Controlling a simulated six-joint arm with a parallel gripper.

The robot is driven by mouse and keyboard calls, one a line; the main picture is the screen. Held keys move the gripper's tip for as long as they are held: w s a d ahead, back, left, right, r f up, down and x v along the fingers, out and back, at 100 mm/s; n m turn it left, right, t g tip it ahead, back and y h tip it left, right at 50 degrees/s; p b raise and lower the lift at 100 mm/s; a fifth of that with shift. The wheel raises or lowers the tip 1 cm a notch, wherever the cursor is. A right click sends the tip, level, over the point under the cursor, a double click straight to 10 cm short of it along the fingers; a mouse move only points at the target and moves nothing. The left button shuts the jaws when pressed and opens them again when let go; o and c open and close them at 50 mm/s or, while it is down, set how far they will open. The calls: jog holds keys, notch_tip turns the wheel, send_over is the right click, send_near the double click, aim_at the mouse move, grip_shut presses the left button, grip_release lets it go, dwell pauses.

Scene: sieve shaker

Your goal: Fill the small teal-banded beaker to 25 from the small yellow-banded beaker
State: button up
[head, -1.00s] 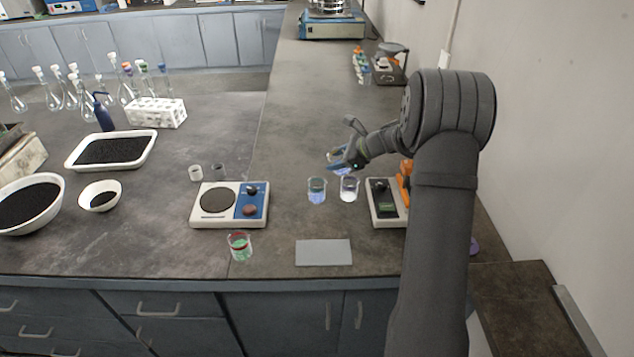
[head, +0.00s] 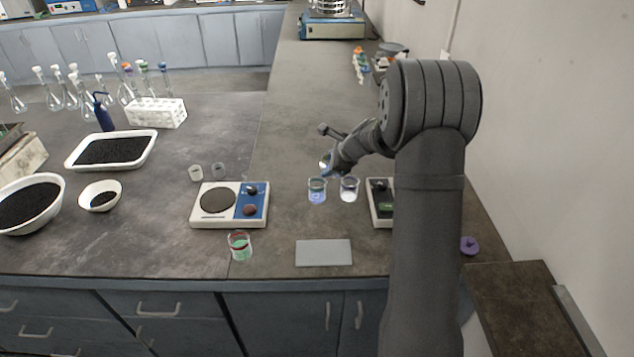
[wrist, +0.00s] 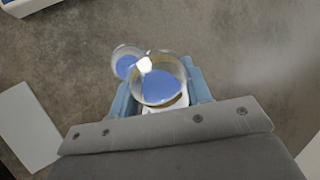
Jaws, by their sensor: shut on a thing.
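My gripper (head: 327,167) is shut on a small clear beaker with blue liquid. In the wrist view, this held beaker (wrist: 173,94) sits between the light-blue fingers, and a yellowish band shows low on it. In the head view it is mostly hidden by the gripper. The small teal-banded beaker (head: 317,192), with blue liquid in it, stands on the bench just in front of the gripper. It also shows in the wrist view (wrist: 126,66), its rim overlapping the held beaker's rim. A white patch lies between the rims; I cannot tell whether liquid is running. The level marks are too small to read.
A beaker with whitish contents (head: 349,190) stands close to the right of the teal-banded one. A red-banded beaker with green liquid (head: 240,246), a balance (head: 200,218) and a grey plate (head: 323,253) are nearby. Another device (head: 381,214) is partly behind my arm.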

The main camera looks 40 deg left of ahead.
jog(key=shift+s+a+r+n+t+h, duration=0.15)
jog(key=shift+r+n+t+h, duration=0.25)
jog(key=shift+t+h, duration=0.45)
dwell(2.9)
jog(key=shift+s+f+n+t+h, duration=0.1)
jog(key=shift+f+n+t+h, duration=0.3)
jog(key=shift+t, duration=0.45)
dwell(1.6)
dwell(1.0)
jog(key=shift+f, duration=0.1)
jog(key=shift+y, duration=0.25)
jog(key=shift+r+m+g+y, duration=0.3)
jog(key=shift+r+m+g, duration=0.1)
jog(key=shift+r+g, duration=0.25)
jog(key=shift+f+g, duration=0.25)
